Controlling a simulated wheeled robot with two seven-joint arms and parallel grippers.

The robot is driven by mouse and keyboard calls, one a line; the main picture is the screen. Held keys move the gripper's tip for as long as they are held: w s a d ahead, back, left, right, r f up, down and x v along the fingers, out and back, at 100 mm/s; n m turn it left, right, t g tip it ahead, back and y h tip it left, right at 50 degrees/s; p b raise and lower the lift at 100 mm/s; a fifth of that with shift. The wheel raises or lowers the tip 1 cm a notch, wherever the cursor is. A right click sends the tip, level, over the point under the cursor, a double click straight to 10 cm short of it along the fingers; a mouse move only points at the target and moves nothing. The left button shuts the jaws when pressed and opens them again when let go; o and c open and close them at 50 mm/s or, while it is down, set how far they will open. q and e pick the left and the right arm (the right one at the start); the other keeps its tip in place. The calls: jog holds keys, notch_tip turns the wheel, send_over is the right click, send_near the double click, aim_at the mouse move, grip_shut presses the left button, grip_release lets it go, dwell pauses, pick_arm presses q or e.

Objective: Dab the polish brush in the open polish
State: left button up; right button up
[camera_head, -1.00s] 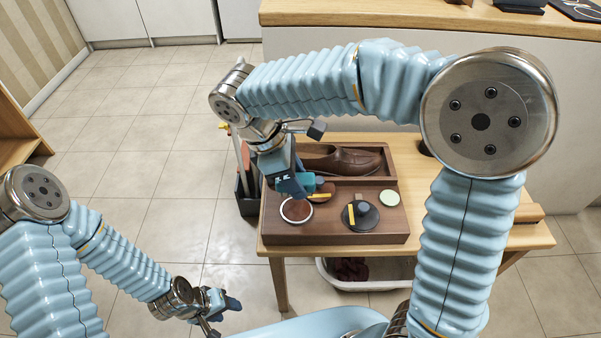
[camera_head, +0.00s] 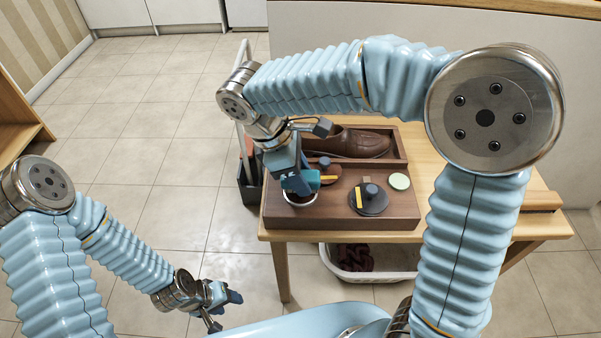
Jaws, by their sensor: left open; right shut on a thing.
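The open polish (camera_head: 301,203) is a small round tin with a pale rim, at the front left of a brown wooden tray (camera_head: 340,225). My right gripper (camera_head: 298,184) is directly over this tin and covers its back part. It is shut on a small teal thing, perhaps the polish brush; the fingers hide most of it. I cannot tell whether its lower end touches the polish. My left gripper (camera_head: 222,300) is open and empty, low at the left, away from the table.
A brown shoe (camera_head: 358,143) lies in the tray's back compartment. A dark holder (camera_head: 249,187) stands left of the table (camera_head: 440,235).

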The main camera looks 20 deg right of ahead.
aim_at(309, 175)
jog(key=shift+f, duration=0.5)
dwell(0.6)
jog(key=shift+f, duration=0.1)
dwell(1.2)
notch_tip(309, 175, up, 6)
jog(key=p, duration=0.5)
jog(key=shift+f, duration=0.25)
jog(key=shift+r, duration=0.8)
